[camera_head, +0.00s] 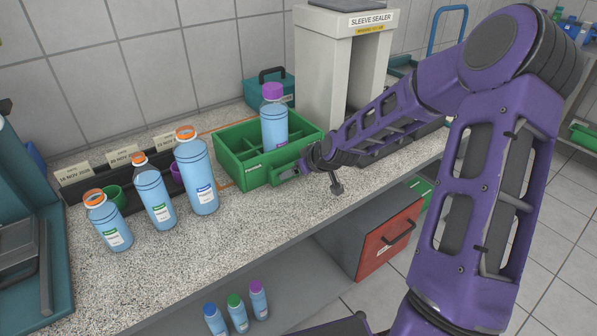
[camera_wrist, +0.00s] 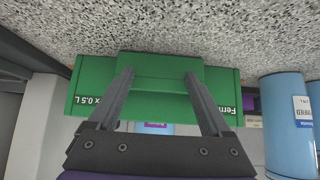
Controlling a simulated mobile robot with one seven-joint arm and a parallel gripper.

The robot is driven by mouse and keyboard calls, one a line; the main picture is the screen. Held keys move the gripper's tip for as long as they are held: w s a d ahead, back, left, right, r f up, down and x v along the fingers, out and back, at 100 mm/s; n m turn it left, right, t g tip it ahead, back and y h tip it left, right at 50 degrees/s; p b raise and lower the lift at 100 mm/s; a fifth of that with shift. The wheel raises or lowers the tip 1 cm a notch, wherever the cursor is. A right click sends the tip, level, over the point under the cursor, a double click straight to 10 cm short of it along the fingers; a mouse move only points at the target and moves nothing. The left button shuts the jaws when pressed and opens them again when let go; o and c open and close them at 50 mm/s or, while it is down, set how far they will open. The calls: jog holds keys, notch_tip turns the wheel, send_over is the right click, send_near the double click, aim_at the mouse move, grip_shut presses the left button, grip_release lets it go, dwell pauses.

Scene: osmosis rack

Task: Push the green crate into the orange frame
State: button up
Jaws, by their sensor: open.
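The green crate (camera_head: 259,176) stands on the speckled counter, with dividers and one blue bottle with a purple cap (camera_head: 273,122) upright inside. Thin orange lines of the orange frame (camera_head: 223,183) show on the counter at the crate's left and behind it; the crate hides the rest. My gripper (camera_head: 290,173) is at the crate's right front end. In the wrist view, the open fingers (camera_wrist: 158,76) point at the crate's labelled end wall (camera_wrist: 158,104), overlapping it in the picture. Whether they touch it I cannot tell.
Three blue bottles with orange caps (camera_head: 202,180) stand left of the crate. A teal case (camera_head: 262,92) and the grey sleeve sealer (camera_head: 325,80) stand behind. A red-fronted drawer (camera_head: 385,240) is below the counter. Bare counter lies in front of the crate.

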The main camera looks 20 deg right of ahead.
aim_at(286, 158)
jog(key=shift+w, duration=0.1)
jog(key=shift+w+a+b, duration=0.35)
jog(key=shift+w, duration=0.55)
jog(key=shift+w+a+b, duration=0.3)
jog(key=shift+w+a, duration=0.05)
jog(key=shift+w, duration=0.6)
jog(key=shift+w+a+b, duration=0.35)
jog(key=shift+w, duration=0.55)
jog(key=shift+w+a+b, duration=0.25)
jog(key=shift+w+a, duration=0.1)
jog(key=shift+w, duration=0.6)
jog(key=shift+w+a+b, duration=0.3)
jog(key=shift+w, duration=0.65)
jog(key=shift+w+a+b, duration=0.25)
jog(key=shift+w+a, duration=0.1)
jog(key=shift+w, duration=0.6)
jog(key=shift+w+a, duration=0.2)
jog(key=shift+w, duration=0.4)
jog(key=shift+r, duration=0.1)
